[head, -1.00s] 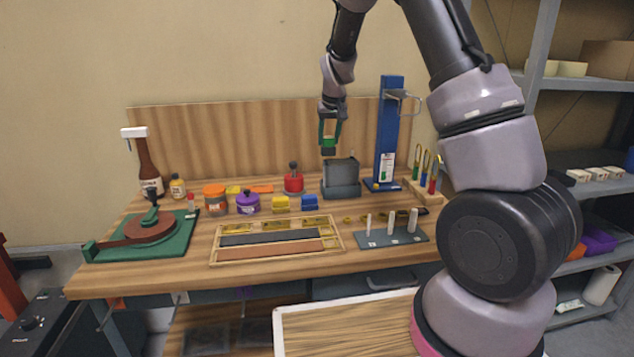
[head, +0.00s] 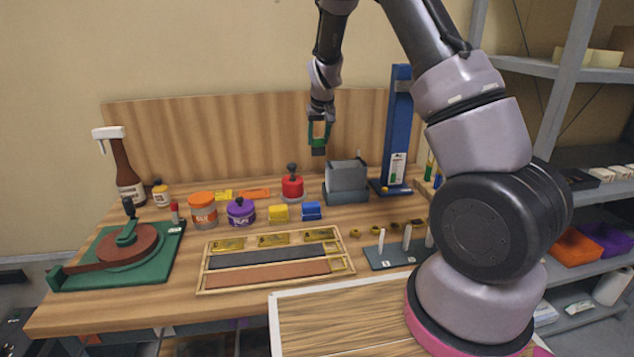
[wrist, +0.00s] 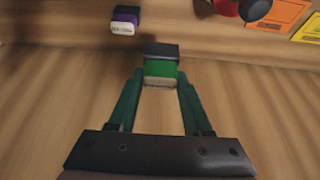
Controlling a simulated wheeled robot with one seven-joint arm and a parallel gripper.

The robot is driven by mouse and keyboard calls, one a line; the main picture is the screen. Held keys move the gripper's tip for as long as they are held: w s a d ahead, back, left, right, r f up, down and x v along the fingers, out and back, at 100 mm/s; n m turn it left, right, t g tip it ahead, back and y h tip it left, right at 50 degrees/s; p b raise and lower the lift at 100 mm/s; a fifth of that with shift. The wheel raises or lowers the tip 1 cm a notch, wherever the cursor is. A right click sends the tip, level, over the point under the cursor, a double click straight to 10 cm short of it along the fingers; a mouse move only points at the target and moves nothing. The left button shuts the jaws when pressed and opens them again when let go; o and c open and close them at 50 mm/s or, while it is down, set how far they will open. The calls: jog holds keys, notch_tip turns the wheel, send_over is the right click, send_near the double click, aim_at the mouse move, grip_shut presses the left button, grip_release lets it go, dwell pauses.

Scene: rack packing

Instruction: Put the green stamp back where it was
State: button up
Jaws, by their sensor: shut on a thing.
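The green stamp (wrist: 160,71) has a dark end and a pale end and sits between the tips of my gripper (wrist: 160,84) in the wrist view. My gripper is shut on it. In the head view my gripper (head: 318,143) hangs above the back of the workbench, left of the blue column, and the stamp's dark end (head: 318,151) shows at the fingertips. The stamp is clear of the bench. A purple block with a dark side and a pale label (wrist: 124,20) lies apart from it at the top of the wrist view.
A grey box-like device (head: 346,178) stands below right of my gripper, with a red pot (head: 292,187) to its left. Yellow (head: 278,213) and blue (head: 311,211) blocks sit in front. A wooden frame (head: 352,268) and a blue column (head: 396,130) are nearby. Air around the gripper is clear.

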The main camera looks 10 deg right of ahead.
aim_at(321, 140)
notch_tip(321, 140, down, 11)
jog(key=shift+w+r, duration=0.1)
jog(key=shift+r, duration=0.1)
dwell(0.3)
jog(key=shift+f, duration=0.1)
jog(key=o, duration=1)
jog(key=shift+o, duration=0.2)
jog(key=v, duration=1.2)
jog(key=s+d+r+m+t+y, duration=0.1)
jog(key=s+d+r+m, duration=0.15)
jog(key=s+r, duration=0.95)
jog(key=s+d+r+m+t+y, duration=0.1)
jog(key=s+d+r+y, duration=0.15)
jog(key=s+r, duration=0.95)
jog(key=s+r+h, duration=0.1)
jog(key=s, duration=0.9)
jog(key=shift+s+d+r+m+t, duration=0.2)
jog(key=shift+s+d+m+t, duration=0.1)
jog(key=shift+d+m, duration=0.1)
